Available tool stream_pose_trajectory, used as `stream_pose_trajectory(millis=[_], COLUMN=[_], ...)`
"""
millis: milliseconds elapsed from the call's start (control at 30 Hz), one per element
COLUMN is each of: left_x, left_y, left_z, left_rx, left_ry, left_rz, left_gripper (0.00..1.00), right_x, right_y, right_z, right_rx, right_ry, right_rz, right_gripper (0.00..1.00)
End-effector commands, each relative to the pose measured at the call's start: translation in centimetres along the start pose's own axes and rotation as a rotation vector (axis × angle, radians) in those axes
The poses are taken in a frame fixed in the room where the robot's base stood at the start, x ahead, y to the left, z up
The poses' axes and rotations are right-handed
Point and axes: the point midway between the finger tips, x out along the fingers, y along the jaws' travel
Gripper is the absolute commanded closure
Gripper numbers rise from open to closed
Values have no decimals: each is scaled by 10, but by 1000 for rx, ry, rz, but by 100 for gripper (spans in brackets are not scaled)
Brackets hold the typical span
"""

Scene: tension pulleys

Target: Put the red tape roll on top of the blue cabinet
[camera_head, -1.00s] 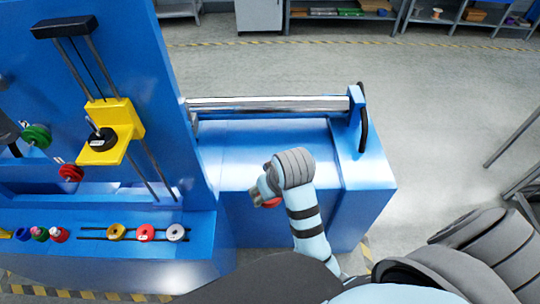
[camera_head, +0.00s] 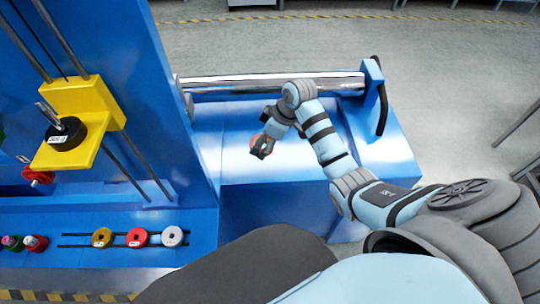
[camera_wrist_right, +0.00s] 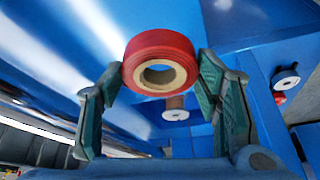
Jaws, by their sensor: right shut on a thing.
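The red tape roll (camera_wrist_right: 160,42) has a tan core. In the right wrist view it sits between the two fingers of my right gripper (camera_wrist_right: 158,68), which is shut on it. In the head view the roll (camera_head: 254,139) shows partly past the right gripper (camera_head: 262,147), which hides some of it. Both are over the top of the blue cabinet (camera_head: 225,168), between its front edge and the metal roller. I cannot tell whether the roll touches the top. My left gripper is not in view.
A shiny metal roller (camera_head: 270,83) runs along the back of the cabinet. A tall blue panel with a yellow bracket (camera_head: 85,100) rises at the left. Yellow, red and white rings (camera_head: 172,236) lie on the lower left ledge. The cabinet's right part (camera_head: 392,158) is clear.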

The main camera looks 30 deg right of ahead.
Motion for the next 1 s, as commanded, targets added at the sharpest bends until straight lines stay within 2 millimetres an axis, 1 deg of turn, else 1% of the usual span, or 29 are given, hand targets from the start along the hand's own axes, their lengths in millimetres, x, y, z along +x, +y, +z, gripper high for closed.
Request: stream_pose_trajectory(millis=[33, 100, 200, 267, 433, 533, 767, 800, 900, 1000], left_x=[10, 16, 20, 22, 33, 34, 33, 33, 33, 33], left_y=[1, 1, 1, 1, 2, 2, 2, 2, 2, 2], left_z=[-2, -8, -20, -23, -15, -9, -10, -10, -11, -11], left_rx=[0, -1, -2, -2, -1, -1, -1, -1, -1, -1], left_ry=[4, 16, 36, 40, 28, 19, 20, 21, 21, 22], left_rz=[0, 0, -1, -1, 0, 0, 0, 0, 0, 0], left_gripper=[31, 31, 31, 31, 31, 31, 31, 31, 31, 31], right_x=[23, 43, 60, 66, 98, 104, 103, 103, 103, 103], right_y=[-1, -1, -1, 0, -1, -1, -1, -1, -1, -1], right_z=[9, 16, 24, 26, 40, 42, 42, 42, 42, 42], right_rx=[1, 0, 1, 0, 1, 1, 1, 1, 1, 1], right_ry=[-4, -2, -2, -2, -4, -3, -2, -3, -3, -3], right_rz=[-4, -4, -3, -2, -3, -2, -1, -1, -1, -1], right_gripper=[72, 72, 72, 72, 72, 72, 72, 38, 22, 22])
